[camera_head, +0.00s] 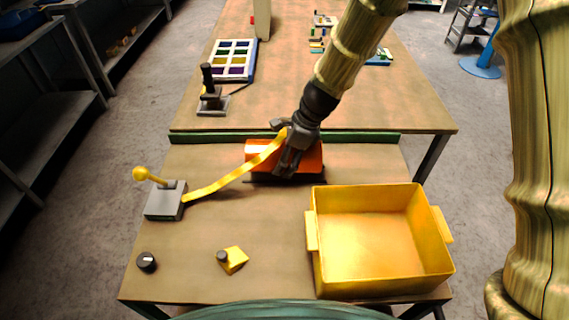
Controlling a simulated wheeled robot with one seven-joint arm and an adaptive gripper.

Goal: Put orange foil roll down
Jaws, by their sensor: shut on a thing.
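The orange foil roll (308,158) lies lengthwise from left to right near the back edge of the near table. My gripper (286,165) reaches down over it from above and is shut on it, covering its middle. A dark shadow or base shows just under the roll. I cannot tell whether the roll touches the table. A yellow strip (228,180) runs from beside my gripper down left to a grey lever box (165,200) with a yellow knob.
A yellow bin (312,262) stands open and empty at the front right. A black knob (147,262) and a yellow block (233,260) sit at the front left. A green strip (220,138) edges the table's back. A farther table holds a colored tray (234,60) and a black-handled device (211,95).

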